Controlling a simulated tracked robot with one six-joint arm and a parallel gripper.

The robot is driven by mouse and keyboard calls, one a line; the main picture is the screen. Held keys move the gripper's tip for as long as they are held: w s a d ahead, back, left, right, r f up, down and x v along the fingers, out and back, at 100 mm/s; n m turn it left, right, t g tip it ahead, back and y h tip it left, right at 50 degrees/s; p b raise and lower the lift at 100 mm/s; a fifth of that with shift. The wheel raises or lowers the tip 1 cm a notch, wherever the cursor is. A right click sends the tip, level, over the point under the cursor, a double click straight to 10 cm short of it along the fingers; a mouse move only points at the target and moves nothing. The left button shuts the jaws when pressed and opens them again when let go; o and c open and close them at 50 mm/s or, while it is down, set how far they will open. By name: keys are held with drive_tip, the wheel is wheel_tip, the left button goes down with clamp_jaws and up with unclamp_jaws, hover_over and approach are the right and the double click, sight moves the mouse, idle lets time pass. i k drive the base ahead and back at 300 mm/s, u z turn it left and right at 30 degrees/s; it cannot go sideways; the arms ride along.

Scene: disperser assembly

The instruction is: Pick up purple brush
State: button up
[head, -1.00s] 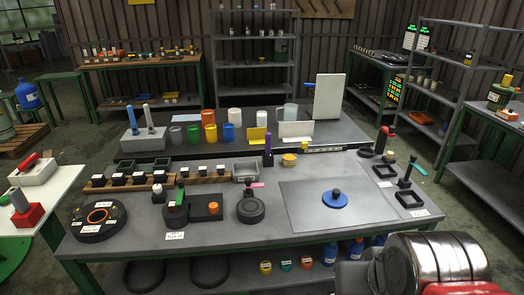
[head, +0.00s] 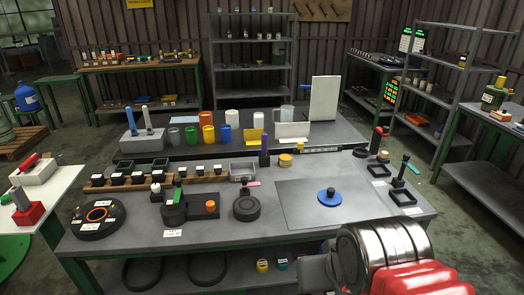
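A tall, narrow purple item (head: 265,150), which looks like the purple brush, stands upright near the back edge of the front workbench (head: 330,231). It is right of a small grey metal tray (head: 243,170) and left of a yellow-orange round pot (head: 285,160). Its lower end is too small to make out. A silver and red part of my arm fills the lower right corner, well apart from the brush. The fingers of my gripper do not show.
A pink strip (head: 253,183) and a dark round base with a knob (head: 247,205) are in front of the brush. A blue disc with a black knob (head: 330,197) lies on a flat plate to the right. Coloured cups (head: 208,134) stand on the bench behind.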

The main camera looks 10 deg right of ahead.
sight(264, 135)
drive_tip(key=z, duration=0.05)
drive_tip(key=i, duration=1)
drive_tip(key=u, duration=0.05)
